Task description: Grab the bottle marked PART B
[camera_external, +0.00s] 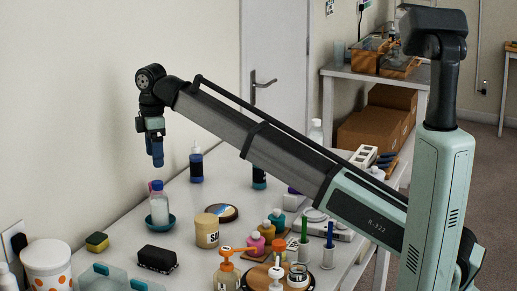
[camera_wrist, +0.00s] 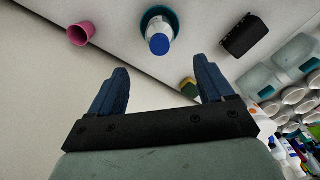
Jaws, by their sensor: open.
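No PART B marking is legible in either view. A clear-white bottle with a blue cap (camera_external: 159,208) stands in a teal dish (camera_external: 159,226) on the table. In the wrist view the same bottle (camera_wrist: 157,40) is seen from above, beyond the fingertips, in its teal dish (camera_wrist: 171,15). A dark blue bottle with a white top (camera_external: 196,166) stands farther back. Another dark bottle (camera_external: 259,178) is partly hidden by my arm. My gripper (camera_external: 157,158) hangs above the blue-capped bottle, fingers pointing down. In the wrist view my gripper (camera_wrist: 162,72) is open with nothing between its fingers.
A black box-like object (camera_external: 157,258) and a yellow-green sponge (camera_external: 97,242) lie near the dish. A pink cup (camera_wrist: 81,33) is left of the bottle in the wrist view. A tan jar (camera_external: 207,231) and orange pump bottle (camera_external: 227,269) stand to the right. The wall is close at left.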

